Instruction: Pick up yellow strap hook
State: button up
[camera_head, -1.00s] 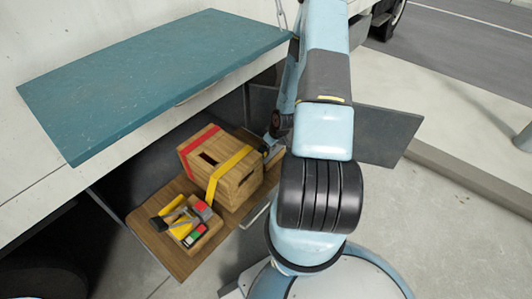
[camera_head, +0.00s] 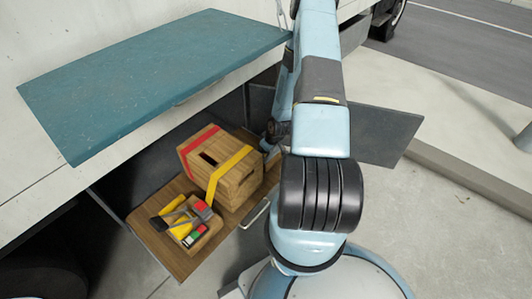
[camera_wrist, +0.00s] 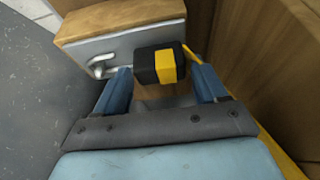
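The yellow strap hook shows in the wrist view as a black block with a yellow band (camera_wrist: 160,66) and a silver metal hook (camera_wrist: 103,66) on its left. A yellow strap (camera_wrist: 189,52) leads off its right side. My gripper (camera_wrist: 165,80) is open. Its two blue fingers are apart, with the block at and just beyond the tips, a gap on its right side. In the head view, the yellow strap (camera_head: 229,167) runs over a wooden crate (camera_head: 241,186). The hook and my fingers are not clear there, behind the crate and my arm.
The crate stands on a wooden pull-out board (camera_head: 165,249) with a metal handle (camera_head: 254,213). A small wooden tray of tools (camera_head: 187,222) is in front of it. A teal panel (camera_head: 150,75) overhangs the crate. A grey panel (camera_head: 385,135) is right of my arm.

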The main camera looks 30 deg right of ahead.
jog(key=c, duration=0.8)
jog(key=shift+r, duration=0.1)
jog(key=shift+c, duration=0.2)
notch_tip(320, 180, up, 10)
jog(key=shift+d, duration=0.15)
jog(key=shift+w+d, duration=0.2)
jog(key=shift+d, duration=0.05)
notch_tip(320, 180, up, 4)
jog(key=shift+r, duration=0.15)
dwell(1.1)
jog(key=shift+s, duration=0.1)
